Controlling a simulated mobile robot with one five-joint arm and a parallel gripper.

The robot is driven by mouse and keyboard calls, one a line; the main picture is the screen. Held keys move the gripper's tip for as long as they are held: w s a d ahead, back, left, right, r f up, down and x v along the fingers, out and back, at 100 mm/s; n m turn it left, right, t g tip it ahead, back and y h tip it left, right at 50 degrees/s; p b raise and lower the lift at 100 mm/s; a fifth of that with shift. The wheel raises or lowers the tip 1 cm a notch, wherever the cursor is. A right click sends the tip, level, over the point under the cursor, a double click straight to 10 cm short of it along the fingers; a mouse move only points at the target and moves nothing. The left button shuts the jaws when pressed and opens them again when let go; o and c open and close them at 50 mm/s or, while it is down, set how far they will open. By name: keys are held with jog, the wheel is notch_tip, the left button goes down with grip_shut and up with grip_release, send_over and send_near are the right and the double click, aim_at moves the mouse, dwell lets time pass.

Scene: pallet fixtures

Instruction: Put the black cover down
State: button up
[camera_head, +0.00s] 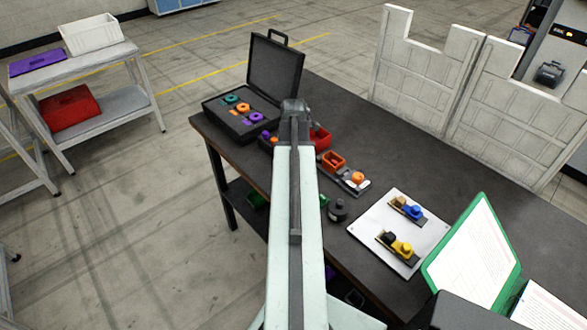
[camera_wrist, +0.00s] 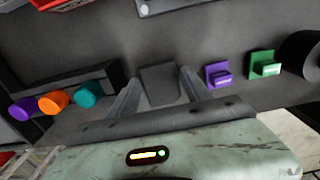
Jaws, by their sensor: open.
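My gripper (camera_wrist: 160,85) is open in the wrist view, its two grey fingers spread apart. A dark grey block-like shape (camera_wrist: 160,82) shows between the fingers; I cannot tell whether it is the black cover or whether the fingers touch it. In the head view my arm hides the gripper's fingertips, and the arm's end is over the dark table near the open black case (camera_head: 240,115). A small black round piece (camera_head: 338,210) stands on the table right of my arm. A black cylinder (camera_wrist: 302,55) is at the right edge of the wrist view.
A black strip (camera_wrist: 110,75) with purple, orange and teal knobs lies left of my fingers; purple (camera_wrist: 218,75) and green (camera_wrist: 265,65) pieces are to the right.

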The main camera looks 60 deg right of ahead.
notch_tip(320, 180, up, 12)
jog(key=p, duration=1.1)
jog(key=shift+p, duration=0.4)
jog(key=w+a+m, duration=0.6)
jog(key=w+a, duration=1.2)
jog(key=a, duration=0.4)
jog(key=w+a+m, duration=0.2)
jog(key=a+m, duration=0.2)
jog(key=a, duration=1)
jog(key=w+a+m, duration=0.2)
jog(key=a+m, duration=0.2)
jog(key=a, duration=1.1)
